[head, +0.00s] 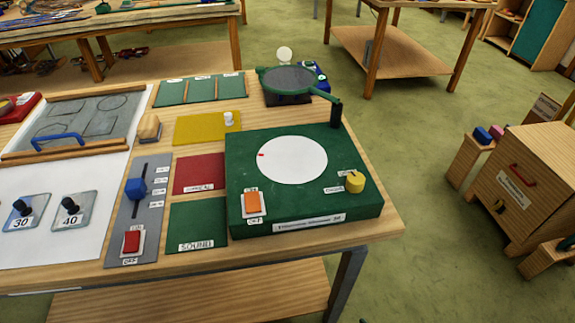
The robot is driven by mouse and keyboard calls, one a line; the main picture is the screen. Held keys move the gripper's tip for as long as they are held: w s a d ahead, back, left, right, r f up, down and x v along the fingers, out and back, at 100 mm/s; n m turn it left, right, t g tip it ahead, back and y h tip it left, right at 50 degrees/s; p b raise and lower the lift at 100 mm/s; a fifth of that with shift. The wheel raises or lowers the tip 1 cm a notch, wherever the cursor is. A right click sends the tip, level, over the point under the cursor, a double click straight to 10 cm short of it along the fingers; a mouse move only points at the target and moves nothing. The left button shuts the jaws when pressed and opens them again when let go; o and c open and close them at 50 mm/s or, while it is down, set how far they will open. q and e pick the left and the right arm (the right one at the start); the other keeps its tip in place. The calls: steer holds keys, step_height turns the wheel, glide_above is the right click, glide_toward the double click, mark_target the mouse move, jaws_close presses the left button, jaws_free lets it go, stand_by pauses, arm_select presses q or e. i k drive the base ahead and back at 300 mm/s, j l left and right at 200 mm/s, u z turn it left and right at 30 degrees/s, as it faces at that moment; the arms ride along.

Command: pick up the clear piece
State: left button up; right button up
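I cannot pick out a clear piece with certainty in the head view. A grey panel (115,124) with dark outlined shapes lies between wooden strips at the left of the table, and any clear piece on it cannot be told from the outlines. A blue arched handle (57,139) stands at the panel's near edge. Neither of my grippers is in view.
The wooden table (375,212) carries a green box (310,202) with a white disc, a round magnifier-like frame (287,80), a grey switch board (137,210), and coloured plates. A wooden cabinet (530,185) stands right. Green floor (420,130) between is open.

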mark_target(28, 212)
steer(key=z, duration=0.2)
steer(key=u, duration=1.9)
